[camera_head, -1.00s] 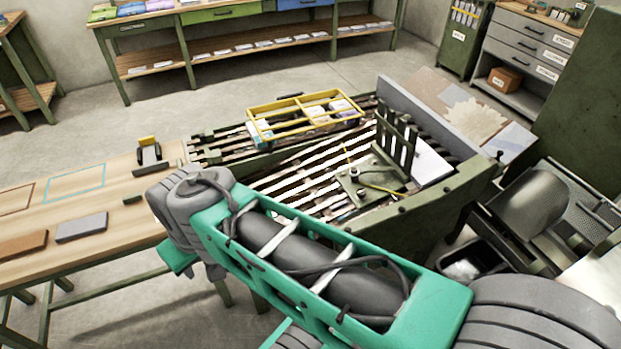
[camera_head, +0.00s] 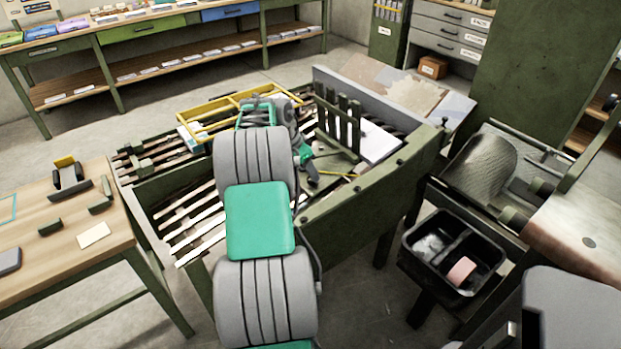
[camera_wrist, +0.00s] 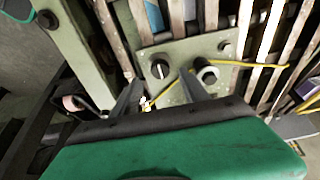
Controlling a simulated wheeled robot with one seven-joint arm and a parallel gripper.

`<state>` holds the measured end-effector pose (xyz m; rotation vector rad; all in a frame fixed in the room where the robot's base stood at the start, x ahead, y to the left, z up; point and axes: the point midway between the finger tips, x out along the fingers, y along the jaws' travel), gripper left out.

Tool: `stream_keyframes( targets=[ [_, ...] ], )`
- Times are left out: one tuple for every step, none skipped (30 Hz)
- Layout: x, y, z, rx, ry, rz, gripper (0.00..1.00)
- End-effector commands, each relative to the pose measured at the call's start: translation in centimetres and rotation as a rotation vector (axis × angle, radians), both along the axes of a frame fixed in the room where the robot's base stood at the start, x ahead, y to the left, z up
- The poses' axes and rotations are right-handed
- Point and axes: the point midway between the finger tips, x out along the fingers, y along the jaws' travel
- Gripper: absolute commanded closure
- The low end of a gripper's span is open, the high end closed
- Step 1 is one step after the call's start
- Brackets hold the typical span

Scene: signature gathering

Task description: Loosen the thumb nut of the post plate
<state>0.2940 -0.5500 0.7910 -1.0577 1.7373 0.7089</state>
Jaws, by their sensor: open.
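The post plate (camera_wrist: 187,50) is a grey-green plate on the slatted bed, seen from above in the wrist view. A round slotted knob (camera_wrist: 160,69), which looks like the thumb nut, sits on it. In the head view my arm hides most of the plate; upright green posts (camera_head: 338,122) show behind.
A yellow frame (camera_head: 205,108) lies across the bed behind my arm. The green side wall (camera_head: 375,180) of the bed is close at the right. A black bin (camera_head: 452,250) stands right of it, and a wooden table (camera_head: 75,230) at the left.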

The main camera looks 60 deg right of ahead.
Motion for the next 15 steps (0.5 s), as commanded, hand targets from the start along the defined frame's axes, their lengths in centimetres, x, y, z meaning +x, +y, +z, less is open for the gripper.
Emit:
stream_keyframes(
  targets=[
    [-0.2,-0.3,-1.0,0.001,0.0,0.0,0.48],
    [-0.3,-0.5,-1.5,0.001,0.0,0.0,0.48],
    [-0.4,-0.8,-2.1,0.001,-0.001,-0.001,0.48],
    [-0.5,-0.9,-2.4,0.001,-0.001,-0.001,0.48],
    [-0.5,-1.0,-2.7,0.0,0.0,-0.001,0.48],
    [-0.6,-1.1,-3.0,0.0,-0.001,0.0,0.48],
    [-0.6,-1.2,-3.2,-0.001,-0.001,0.002,0.48],
    [-0.6,-1.3,-3.3,-0.001,-0.001,0.002,0.48],
    [-0.6,-1.3,-3.4,-0.001,-0.002,0.003,0.48],
    [-0.6,-1.3,-3.4,-0.001,-0.002,0.003,0.48],
    [-0.6,-1.3,-3.4,-0.001,-0.002,0.003,0.48],
    [-0.6,-1.3,-3.4,-0.001,-0.002,0.003,0.48],
    [-0.6,-1.3,-3.4,-0.001,-0.002,0.003,0.48],
    [-0.6,-1.3,-3.4,-0.001,-0.002,0.003,0.48],
    [-0.6,-1.3,-3.4,-0.001,-0.002,0.003,0.49]
  ],
)
